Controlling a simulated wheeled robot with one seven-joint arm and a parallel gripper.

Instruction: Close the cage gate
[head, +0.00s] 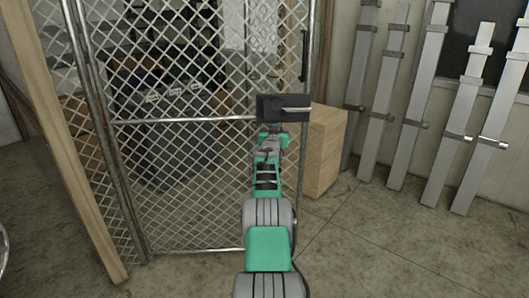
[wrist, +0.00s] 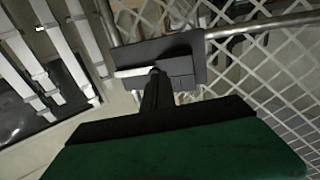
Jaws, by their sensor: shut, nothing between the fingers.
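The cage gate (head: 190,122) is a tall panel of diamond wire mesh in a metal tube frame, left of centre in the head view. It also fills the right side of the wrist view (wrist: 265,75). A dark lock plate (head: 268,103) with a pale lever sits on its right edge at the middle rail; the wrist view shows the plate too (wrist: 185,50). My gripper (head: 270,130) is shut and empty, its fingertips (wrist: 156,74) at or just in front of the plate by the lever. I cannot tell whether they touch. How far the gate stands from its post is unclear.
A wooden box (head: 325,150) stands just right of the gate. Several metal posts (head: 432,80) lean on the right wall. A wooden beam (head: 65,140) rises at the left. Dark cases (head: 170,125) stand behind the mesh. The floor at front right is clear.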

